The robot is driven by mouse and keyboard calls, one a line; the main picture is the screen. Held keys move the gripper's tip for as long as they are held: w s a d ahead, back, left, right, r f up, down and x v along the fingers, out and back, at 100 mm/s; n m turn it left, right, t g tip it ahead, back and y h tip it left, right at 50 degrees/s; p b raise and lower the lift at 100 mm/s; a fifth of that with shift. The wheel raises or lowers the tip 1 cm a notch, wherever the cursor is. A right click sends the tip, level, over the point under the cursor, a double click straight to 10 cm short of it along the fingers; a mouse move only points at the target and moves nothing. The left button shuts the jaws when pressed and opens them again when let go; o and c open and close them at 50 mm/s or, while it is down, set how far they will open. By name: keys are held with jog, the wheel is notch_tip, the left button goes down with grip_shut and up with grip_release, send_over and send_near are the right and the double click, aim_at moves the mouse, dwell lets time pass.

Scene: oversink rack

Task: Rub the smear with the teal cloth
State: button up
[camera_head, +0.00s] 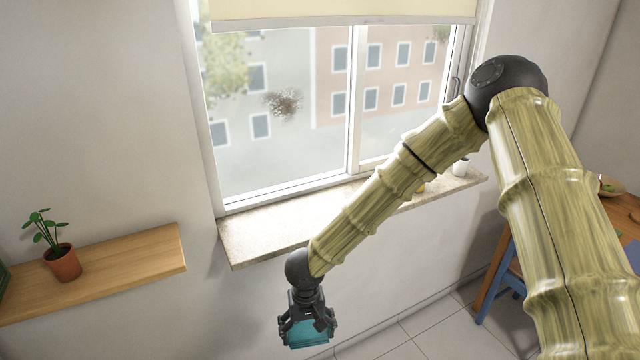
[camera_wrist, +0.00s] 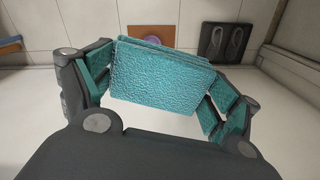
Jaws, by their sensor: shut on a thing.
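The smear (camera_head: 283,103) is a brownish, speckled patch on the left pane of the window, in the upper left part of the head view. The teal cloth (camera_wrist: 160,78) is a folded, textured pad between the fingers of my gripper (camera_wrist: 158,85) in the wrist view. My gripper (camera_head: 307,325) is shut on the cloth and points down, in front of the wall below the window sill. The cloth's lower part also shows in the head view (camera_head: 308,336). The gripper is well below the smear and apart from the glass.
A stone window sill (camera_head: 260,238) juts out above my gripper. A wooden shelf (camera_head: 120,265) with a potted plant (camera_head: 62,262) is on the left wall. A white cup (camera_head: 460,168) stands on the sill's right end. A blue-legged wooden table (camera_head: 497,270) stands at right.

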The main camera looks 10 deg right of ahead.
jog(key=w+d+r+t, duration=0.2)
jog(key=w+r+t, duration=0.1)
jog(key=w+r, duration=0.5)
jog(key=n+t+y+b, duration=0.3)
jog(key=t+y+b, duration=0.15)
jog(key=t, duration=0.95)
send_near(261, 118)
jog(key=shift+y, duration=0.35)
jog(key=shift+p+x, duration=0.65)
jog(key=shift+x, duration=1.85)
jog(key=shift+x, duration=0.95)
jog(key=shift+d, duration=0.15)
